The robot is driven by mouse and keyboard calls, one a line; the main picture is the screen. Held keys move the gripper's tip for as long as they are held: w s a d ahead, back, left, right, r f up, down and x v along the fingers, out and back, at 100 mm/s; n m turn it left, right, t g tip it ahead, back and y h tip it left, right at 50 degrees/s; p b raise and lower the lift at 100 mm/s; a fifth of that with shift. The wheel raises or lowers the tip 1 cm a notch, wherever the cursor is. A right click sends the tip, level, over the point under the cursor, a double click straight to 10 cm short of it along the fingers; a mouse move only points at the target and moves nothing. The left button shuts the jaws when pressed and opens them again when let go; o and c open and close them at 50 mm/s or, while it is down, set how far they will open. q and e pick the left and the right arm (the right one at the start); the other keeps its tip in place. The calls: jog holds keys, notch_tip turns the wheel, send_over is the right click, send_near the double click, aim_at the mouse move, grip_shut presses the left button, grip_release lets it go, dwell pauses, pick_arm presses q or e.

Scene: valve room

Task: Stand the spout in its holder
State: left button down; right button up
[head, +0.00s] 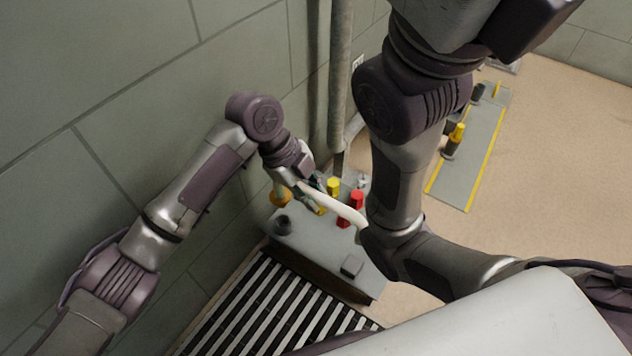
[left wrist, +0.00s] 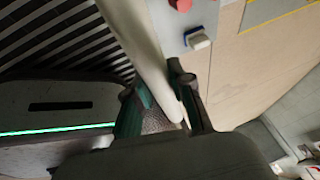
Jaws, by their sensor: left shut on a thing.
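The spout (head: 335,205) is a long, cream-white, slightly curved tube. My left gripper (head: 308,190) is shut on one end of it, above the grey bench (head: 318,246). The spout slants down to the right in the head view, and its far end passes close to my right arm; I cannot tell if they touch. In the left wrist view the spout (left wrist: 140,40) runs up from between the fingers (left wrist: 165,112). A dark round socket-like piece (head: 283,225) stands on the bench's left part; I cannot tell whether it is the holder. My right gripper is out of view.
Yellow (head: 333,187) and red (head: 356,199) pieces stand at the bench's back. A small dark box (head: 352,266) sits near its front. A wall and pipe (head: 341,80) rise behind. A striped floor grate (head: 265,310) lies in front. My right arm crosses the bench's right side.

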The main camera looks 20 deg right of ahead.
pick_arm(q)
jog(key=shift+f+b, duration=0.45)
jog(key=shift+b, duration=0.2)
jog(key=shift+f+b, duration=2.15)
jog(key=shift+f, duration=0.5)
jog(key=shift+a+r+p, duration=0.1)
jog(key=shift+a+p, duration=0.05)
jog(key=shift+p, duration=0.45)
jog(key=shift+w+p, duration=0.1)
jog(key=shift+p, duration=0.5)
